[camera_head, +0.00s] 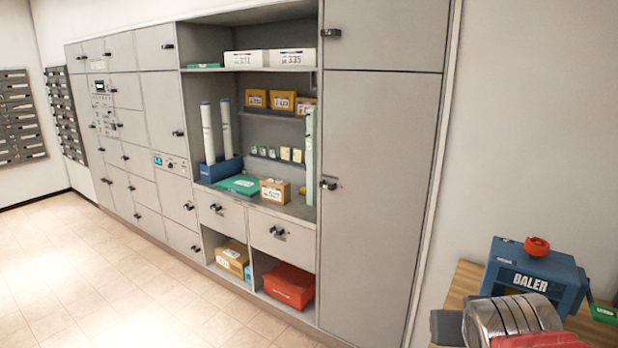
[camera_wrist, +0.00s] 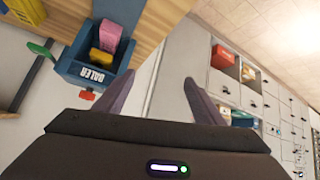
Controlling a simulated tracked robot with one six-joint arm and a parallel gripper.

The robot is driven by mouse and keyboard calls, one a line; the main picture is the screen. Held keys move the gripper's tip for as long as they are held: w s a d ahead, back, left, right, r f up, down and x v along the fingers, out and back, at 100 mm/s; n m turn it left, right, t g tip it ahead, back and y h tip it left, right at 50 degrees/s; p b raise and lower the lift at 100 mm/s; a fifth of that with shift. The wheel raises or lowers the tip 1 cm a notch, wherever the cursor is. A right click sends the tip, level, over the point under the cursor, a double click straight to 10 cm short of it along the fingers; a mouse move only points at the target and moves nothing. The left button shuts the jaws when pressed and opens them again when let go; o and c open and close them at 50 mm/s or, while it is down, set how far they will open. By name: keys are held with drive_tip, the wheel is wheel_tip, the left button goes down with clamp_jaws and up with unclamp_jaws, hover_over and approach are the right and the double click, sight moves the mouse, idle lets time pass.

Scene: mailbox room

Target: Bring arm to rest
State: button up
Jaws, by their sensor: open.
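My gripper (camera_wrist: 158,77) shows in the wrist view with its two dark fingers spread apart. Nothing is between the fingers. A blue bin marked BALER (camera_wrist: 94,74) lies to the left of the fingers, apart from them, with a pink and a yellow item in it. In the head view the blue baler (camera_head: 532,281) stands at the lower right with a red knob on top. A ribbed metal part with red beside it is in front of the baler; I cannot tell whether it is mine. My gripper's fingers cannot be made out in the head view.
A grey locker wall (camera_head: 385,160) runs along the back, with open shelves holding boxes and white tubes. A red box (camera_head: 289,284) lies in a lower cubby. The baler is on a wooden surface (camera_head: 467,287). The tiled floor (camera_head: 110,290) is clear at the left.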

drive_tip(key=s+a+f+n+g+y, duration=0.2)
drive_tip(key=s+a+f+g+y, duration=0.1)
drive_tip(key=s+a, duration=0.8)
drive_tip(key=shift+s+a+f, duration=0.2)
drive_tip(key=shift+s+f, duration=0.1)
drive_tip(key=shift+f, duration=0.15)
drive_tip(key=shift+d, duration=0.15)
